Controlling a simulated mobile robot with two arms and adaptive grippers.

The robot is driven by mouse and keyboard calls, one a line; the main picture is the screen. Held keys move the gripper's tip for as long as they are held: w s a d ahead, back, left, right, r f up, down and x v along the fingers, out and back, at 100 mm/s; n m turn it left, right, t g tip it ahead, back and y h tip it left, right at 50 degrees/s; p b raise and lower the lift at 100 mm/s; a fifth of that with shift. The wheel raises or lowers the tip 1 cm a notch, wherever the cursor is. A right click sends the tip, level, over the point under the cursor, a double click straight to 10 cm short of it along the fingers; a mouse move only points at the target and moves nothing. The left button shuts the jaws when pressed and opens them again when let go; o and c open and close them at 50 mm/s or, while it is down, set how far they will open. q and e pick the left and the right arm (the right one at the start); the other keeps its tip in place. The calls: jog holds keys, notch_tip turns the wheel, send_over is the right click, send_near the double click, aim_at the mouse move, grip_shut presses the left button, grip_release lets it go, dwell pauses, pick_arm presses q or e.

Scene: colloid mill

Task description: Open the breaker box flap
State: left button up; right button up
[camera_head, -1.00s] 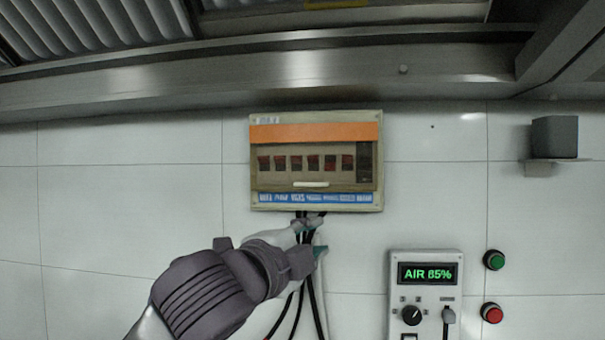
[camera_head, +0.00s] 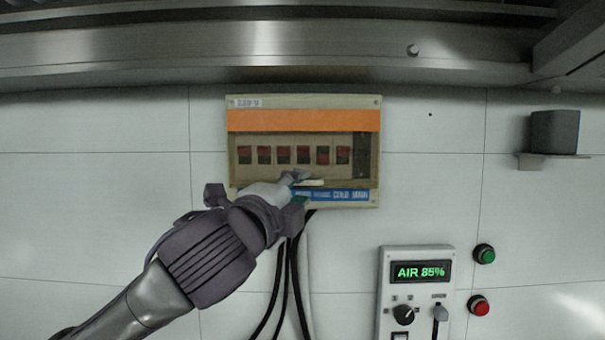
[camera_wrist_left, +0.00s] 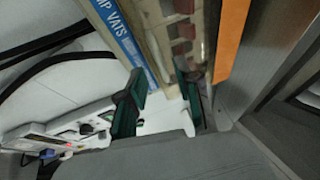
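The breaker box (camera_head: 368,103) is on the white wall, a beige case with an orange band and a blue label strip. Its see-through brown flap (camera_head: 300,140) looks closed over a row of dark red switches. A pale handle (camera_head: 313,183) sits at the flap's lower edge. My left gripper (camera_head: 299,188) is at this edge, its fingertips by the handle's left end and hiding part of the label. In the left wrist view my left gripper (camera_wrist_left: 158,75) has its two green-black fingers apart, with the box's lower edge close ahead; contact cannot be told. My right gripper is not in view.
Black cables (camera_head: 293,280) hang below the box. A control panel (camera_head: 420,262) reading AIR 85% is at lower right, beside a green button (camera_head: 484,254) and a red button (camera_head: 479,305). A metal ledge (camera_head: 250,50) runs above the box.

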pick_arm(q)
jog(key=shift+w+d+r, duration=0.3)
jog(key=shift+w+d, duration=0.1)
jog(key=shift+w, duration=0.05)
jog(key=shift+w+d, duration=0.2)
jog(key=shift+d, duration=0.05)
jog(key=shift+w, duration=0.3)
jog(key=shift+c, duration=0.9)
jog(key=shift+s, duration=0.1)
grip_shut()
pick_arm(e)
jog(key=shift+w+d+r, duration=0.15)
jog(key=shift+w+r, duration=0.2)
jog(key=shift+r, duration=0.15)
